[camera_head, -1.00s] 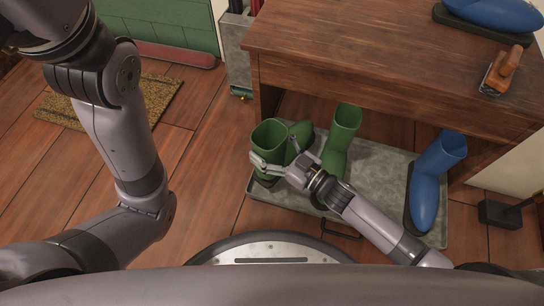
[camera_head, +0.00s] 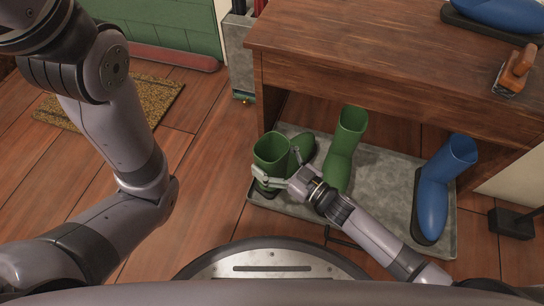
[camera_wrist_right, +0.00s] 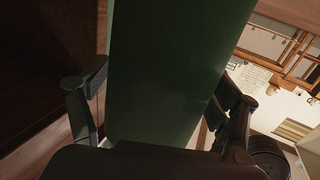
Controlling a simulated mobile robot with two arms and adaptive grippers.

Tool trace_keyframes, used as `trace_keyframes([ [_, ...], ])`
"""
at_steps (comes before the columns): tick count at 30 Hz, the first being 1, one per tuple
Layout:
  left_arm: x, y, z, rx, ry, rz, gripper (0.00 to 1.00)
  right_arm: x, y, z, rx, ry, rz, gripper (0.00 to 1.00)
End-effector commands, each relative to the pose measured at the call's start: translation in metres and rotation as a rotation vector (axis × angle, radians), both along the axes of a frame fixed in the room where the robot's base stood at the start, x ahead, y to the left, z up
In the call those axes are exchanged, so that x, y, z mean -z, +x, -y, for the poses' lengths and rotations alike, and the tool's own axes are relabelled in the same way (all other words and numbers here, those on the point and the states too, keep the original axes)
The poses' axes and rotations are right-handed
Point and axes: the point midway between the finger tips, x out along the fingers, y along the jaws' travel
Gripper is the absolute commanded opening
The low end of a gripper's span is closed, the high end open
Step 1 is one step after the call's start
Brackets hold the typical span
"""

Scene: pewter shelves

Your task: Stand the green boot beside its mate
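The green boot (camera_head: 272,149) at the left end of the grey tray (camera_head: 382,222) is upright, its toe pointing to the back right. My right gripper (camera_head: 279,168) is shut on its shaft, one finger on the near side and one on the far side. In the right wrist view the green shaft (camera_wrist_right: 165,75) fills the space between the fingers. I cannot tell whether the sole touches the tray. Its mate, another green boot (camera_head: 343,150), stands on the tray just to the right, apart from it. My left gripper is out of the picture.
A blue boot (camera_head: 434,200) stands at the tray's right end. A wooden bench (camera_head: 370,60) overhangs the tray's back, with a brush (camera_head: 514,72) and another blue boot (camera_head: 495,12) on top. A doormat (camera_head: 110,112) lies at left. Bare floor lies left of the tray.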

Motion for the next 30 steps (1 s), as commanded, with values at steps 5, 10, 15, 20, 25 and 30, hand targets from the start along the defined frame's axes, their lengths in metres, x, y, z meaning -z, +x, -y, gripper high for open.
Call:
trace_keyframes([
  [5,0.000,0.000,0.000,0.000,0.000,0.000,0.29,0.000,0.000,0.000,0.000,0.000,0.000,0.97],
  [10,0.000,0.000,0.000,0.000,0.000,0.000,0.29,0.000,0.000,0.000,0.000,-0.001,0.001,0.97],
  [15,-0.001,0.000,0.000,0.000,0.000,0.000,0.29,-0.002,0.000,0.000,0.000,-0.001,0.001,0.97],
  [20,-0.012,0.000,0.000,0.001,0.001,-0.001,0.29,-0.005,-0.010,0.012,0.001,-0.002,-0.003,0.97],
  [25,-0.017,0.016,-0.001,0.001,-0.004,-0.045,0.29,-0.006,-0.034,0.040,0.001,-0.004,-0.005,0.97],
  [30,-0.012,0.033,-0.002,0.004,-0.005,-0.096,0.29,-0.006,-0.057,0.067,0.001,-0.004,-0.003,0.97],
])
